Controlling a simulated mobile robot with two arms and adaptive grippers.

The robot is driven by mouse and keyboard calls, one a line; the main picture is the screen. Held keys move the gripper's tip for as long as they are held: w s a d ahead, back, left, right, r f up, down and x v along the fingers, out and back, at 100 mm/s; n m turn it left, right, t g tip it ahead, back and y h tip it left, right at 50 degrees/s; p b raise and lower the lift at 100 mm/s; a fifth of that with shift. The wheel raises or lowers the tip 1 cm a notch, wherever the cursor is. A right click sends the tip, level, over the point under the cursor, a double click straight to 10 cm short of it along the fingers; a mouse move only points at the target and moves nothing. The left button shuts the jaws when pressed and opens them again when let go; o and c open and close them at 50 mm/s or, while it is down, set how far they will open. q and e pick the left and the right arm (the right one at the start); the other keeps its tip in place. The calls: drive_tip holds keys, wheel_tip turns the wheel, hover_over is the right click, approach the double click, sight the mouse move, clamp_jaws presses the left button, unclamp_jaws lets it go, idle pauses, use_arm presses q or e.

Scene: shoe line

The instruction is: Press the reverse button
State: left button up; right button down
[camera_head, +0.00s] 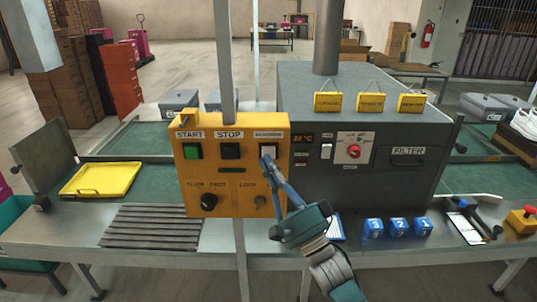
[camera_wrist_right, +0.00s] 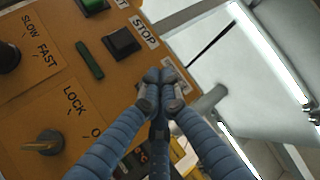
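The orange control panel (camera_head: 222,205) carries a green START button (camera_head: 192,151), a black STOP button (camera_head: 230,151) and, right of them, a pale button (camera_head: 268,150) under a label too small to read. I take this pale one as the reverse button. My right gripper (camera_head: 268,160) is shut and empty, with its fingertips at the lower part of that button. In the right wrist view the fingertips (camera_wrist_right: 160,88) are together and hide most of the button and its label. I cannot tell whether they touch it. My left gripper is not in view.
The panel also has a speed knob (camera_head: 209,202) and a lock switch (camera_head: 260,200). A grey heater box (camera_head: 310,90) stands right of the panel. A yellow tray (camera_head: 100,180) lies on the left, blue blocks (camera_head: 398,228) and a red emergency button (camera_head: 529,210) on the right.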

drive_tip(key=shift+w, duration=0.1)
idle(0.3)
drive_tip(key=shift+w, duration=0.35)
